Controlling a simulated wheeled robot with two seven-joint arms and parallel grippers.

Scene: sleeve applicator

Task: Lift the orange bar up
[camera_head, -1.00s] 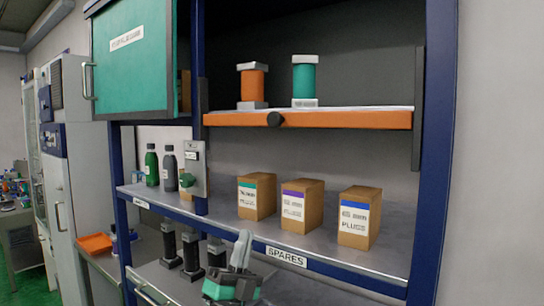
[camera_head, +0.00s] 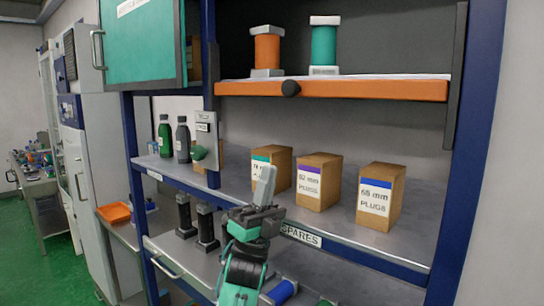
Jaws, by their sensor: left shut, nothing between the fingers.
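The orange bar (camera_head: 350,90) is the front edge of the upper shelf and runs level across the right bay, with a black round knob (camera_head: 290,88) on its face. My left gripper (camera_head: 266,178) is shut and empty. It points up in front of the middle shelf's front edge, below the bar and apart from it, and covers part of the leftmost plug box. My right gripper does not show.
An orange spool (camera_head: 267,50) and a teal spool (camera_head: 324,46) stand above the bar. Three plug boxes, one of them with a purple label (camera_head: 318,182), stand on the middle shelf. A green cabinet door (camera_head: 142,40) is at upper left. Blue posts (camera_head: 482,150) frame the bay.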

